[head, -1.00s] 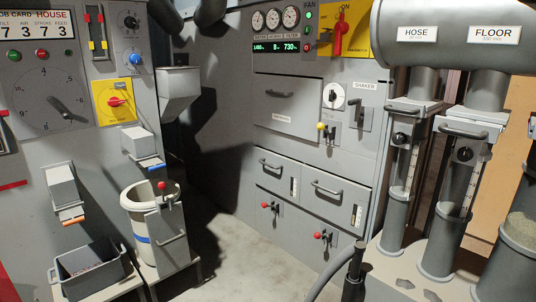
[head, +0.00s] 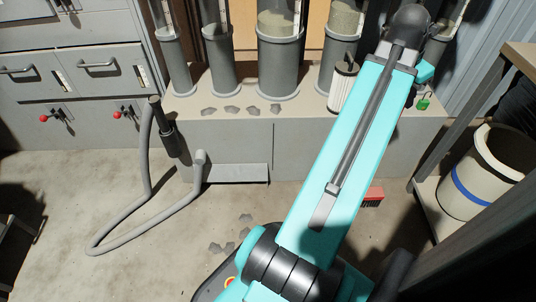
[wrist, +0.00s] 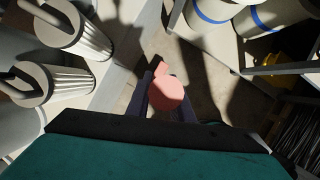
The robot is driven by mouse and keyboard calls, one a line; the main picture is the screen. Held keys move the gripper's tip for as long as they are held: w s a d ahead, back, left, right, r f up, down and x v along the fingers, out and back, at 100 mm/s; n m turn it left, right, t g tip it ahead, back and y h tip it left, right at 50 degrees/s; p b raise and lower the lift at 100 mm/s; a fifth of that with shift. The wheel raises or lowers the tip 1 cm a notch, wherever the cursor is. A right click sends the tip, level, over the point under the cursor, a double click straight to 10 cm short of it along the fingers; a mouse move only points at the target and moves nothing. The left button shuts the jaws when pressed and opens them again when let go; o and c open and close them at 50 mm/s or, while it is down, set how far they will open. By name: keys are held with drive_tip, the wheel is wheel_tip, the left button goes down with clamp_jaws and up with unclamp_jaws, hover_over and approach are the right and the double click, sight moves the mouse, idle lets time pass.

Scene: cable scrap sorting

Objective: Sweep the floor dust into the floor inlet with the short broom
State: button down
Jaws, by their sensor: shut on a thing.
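The short broom's red head (head: 372,196) shows on the floor to the right of my arm in the head view, with dark bristles below. In the wrist view my gripper (wrist: 166,98) is shut on the broom's pinkish-red handle (wrist: 168,92), seen end-on between the dark fingers. The arm hides my gripper in the head view. Grey dust patches lie on the floor, one (head: 245,218) below the inlet and others (head: 216,248) nearer my base. The floor inlet (head: 238,174) appears as a low opening with a pale lip at the foot of the grey plinth.
A grey hose (head: 100,245) loops on the floor at left. Grey flakes (head: 232,110) lie on the plinth ledge below clear-topped cylinders. A pleated filter (head: 343,88) stands there. A shelf frame with a blue-banded bin (head: 490,172) bounds the right. Floor left of my arm is mostly open.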

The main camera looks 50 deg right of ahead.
drive_tip(key=shift+w+r, duration=0.1)
drive_tip(key=w+a+m+g+y+p, duration=0.1)
drive_tip(key=w+a+m+p, duration=0.25)
drive_tip(key=w+p, duration=0.4)
drive_tip(key=w+a+m+g+y+p, duration=0.1)
drive_tip(key=w+a+m+p, duration=0.25)
drive_tip(key=p, duration=0.75)
drive_tip(key=w+a+r+m+y+p, duration=0.1)
drive_tip(key=a+m+p, duration=0.3)
drive_tip(key=p, duration=0.5)
drive_tip(key=w+a+r+m+y+p, duration=0.1)
drive_tip(key=w+a+m+p, duration=0.3)
drive_tip(key=a+p, duration=0.4)
drive_tip(key=shift+w+a+g+y+p, duration=0.25)
drive_tip(key=shift+g+y+p, duration=0.15)
drive_tip(key=shift+p, duration=0.6)
idle(0.4)
drive_tip(key=shift+w, duration=0.1)
idle(0.5)
